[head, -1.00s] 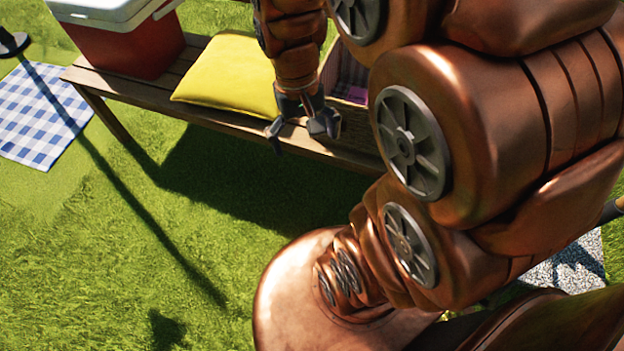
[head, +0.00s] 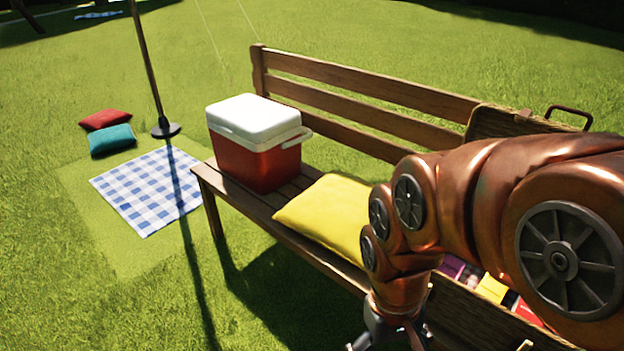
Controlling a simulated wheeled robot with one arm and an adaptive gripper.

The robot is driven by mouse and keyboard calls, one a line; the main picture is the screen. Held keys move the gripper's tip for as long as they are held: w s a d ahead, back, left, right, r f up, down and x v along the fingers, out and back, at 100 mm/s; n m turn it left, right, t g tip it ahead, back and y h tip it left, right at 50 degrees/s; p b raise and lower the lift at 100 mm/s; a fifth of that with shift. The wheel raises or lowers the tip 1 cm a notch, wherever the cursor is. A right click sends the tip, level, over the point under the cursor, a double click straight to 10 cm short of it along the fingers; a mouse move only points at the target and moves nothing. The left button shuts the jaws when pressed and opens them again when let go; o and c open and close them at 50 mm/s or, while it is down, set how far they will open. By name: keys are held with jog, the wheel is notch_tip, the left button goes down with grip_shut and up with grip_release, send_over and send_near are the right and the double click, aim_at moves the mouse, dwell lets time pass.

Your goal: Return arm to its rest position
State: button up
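My copper-coloured arm spans the right side of the head view, in front of the bench. My gripper (head: 388,340) hangs at the bottom edge of the picture, in front of the bench's seat edge. Its grey fingers are spread apart, and their tips are partly cut off by the frame. I see nothing held between them. The lower links of my arm are out of view.
Grass in front is clear.

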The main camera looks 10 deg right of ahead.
notch_tip(320, 180, up, 24)
jog(key=s+p, duration=0.1)
jog(key=p, duration=2.1)
jog(key=shift+s+f+t, duration=0.15)
jog(key=shift+s+t, duration=0.15)
jog(key=shift+c, duration=0.3)
